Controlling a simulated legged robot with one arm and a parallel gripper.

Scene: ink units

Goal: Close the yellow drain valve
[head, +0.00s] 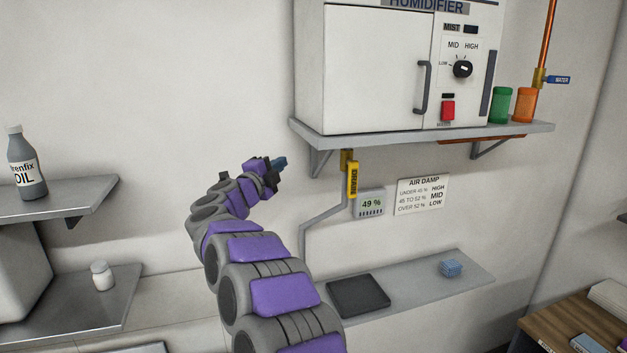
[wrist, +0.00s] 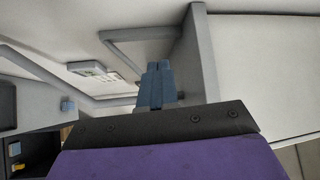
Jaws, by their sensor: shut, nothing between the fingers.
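The yellow drain valve (head: 352,180) hangs under the humidifier shelf in the head view. Its lever is labelled DRAIN and points down, roughly in line with the grey pipe (head: 335,212) that runs down the wall. My gripper (head: 281,162) is to the left of the valve, apart from it, a little below the shelf's left end. In the wrist view, my gripper's blue-grey fingers (wrist: 156,84) are together with nothing between them. I cannot make out the valve in the wrist view.
The humidifier (head: 375,75) stands on a wall shelf (head: 420,137) above the valve. A 49 % meter (head: 369,203) hangs close to the valve's right, beside an AIR DAMP sign (head: 422,195). A lower shelf (head: 425,287) holds a black tray (head: 358,296). The wall left of the valve is clear.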

